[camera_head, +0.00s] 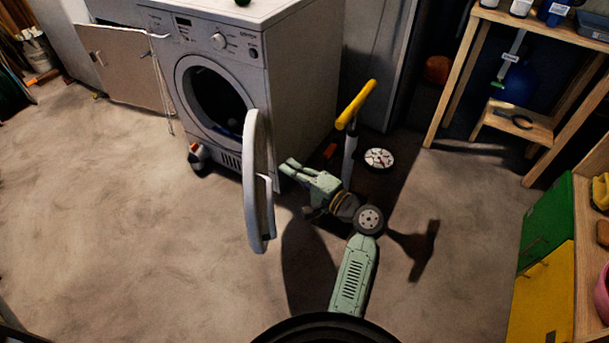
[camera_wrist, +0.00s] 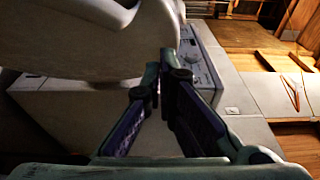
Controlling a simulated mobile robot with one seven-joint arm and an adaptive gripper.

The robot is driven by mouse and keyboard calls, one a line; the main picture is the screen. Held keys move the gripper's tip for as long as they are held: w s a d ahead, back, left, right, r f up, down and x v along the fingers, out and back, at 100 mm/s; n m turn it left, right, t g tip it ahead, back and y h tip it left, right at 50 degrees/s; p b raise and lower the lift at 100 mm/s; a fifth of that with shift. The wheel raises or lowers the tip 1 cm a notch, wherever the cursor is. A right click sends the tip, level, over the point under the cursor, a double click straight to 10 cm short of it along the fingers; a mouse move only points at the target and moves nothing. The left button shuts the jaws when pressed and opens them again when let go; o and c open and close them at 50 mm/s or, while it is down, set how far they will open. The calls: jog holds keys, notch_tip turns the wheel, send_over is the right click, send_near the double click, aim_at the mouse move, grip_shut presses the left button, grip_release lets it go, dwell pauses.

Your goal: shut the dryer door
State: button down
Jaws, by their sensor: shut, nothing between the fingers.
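The white dryer (camera_head: 215,70) stands at the upper left of the head view, its round dark opening uncovered. Its door (camera_head: 258,190) hangs wide open, swung out towards me and seen nearly edge-on, with a handle on its right side. My gripper (camera_head: 288,166) is shut and empty, just right of the door and in front of the dryer's front right corner. In the wrist view the door (camera_wrist: 90,40) fills the upper left as a big pale curved shape, close beside my gripper (camera_wrist: 163,62). I cannot tell whether they touch.
A yellow-handled upright tool (camera_head: 355,105) and a round dial-like disc (camera_head: 379,158) are behind my arm. A small bottle (camera_head: 198,157) stands by the dryer's base. Wooden shelving (camera_head: 450,90) is at right. The floor left of the door is clear.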

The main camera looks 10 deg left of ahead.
send_near(255, 156)
jog(key=w+a, duration=0.2)
jog(key=w, duration=0.1)
jog(key=shift+s+a+r+p, duration=0.1)
jog(key=shift+s+a+p, duration=0.15)
jog(key=shift+a, duration=0.25)
jog(key=shift+s+a+r+p, duration=0.1)
jog(key=shift+s+a+p, duration=0.05)
jog(key=shift+a+p, duration=0.3)
jog(key=shift+a+f, duration=0.1)
jog(key=shift+a, duration=0.05)
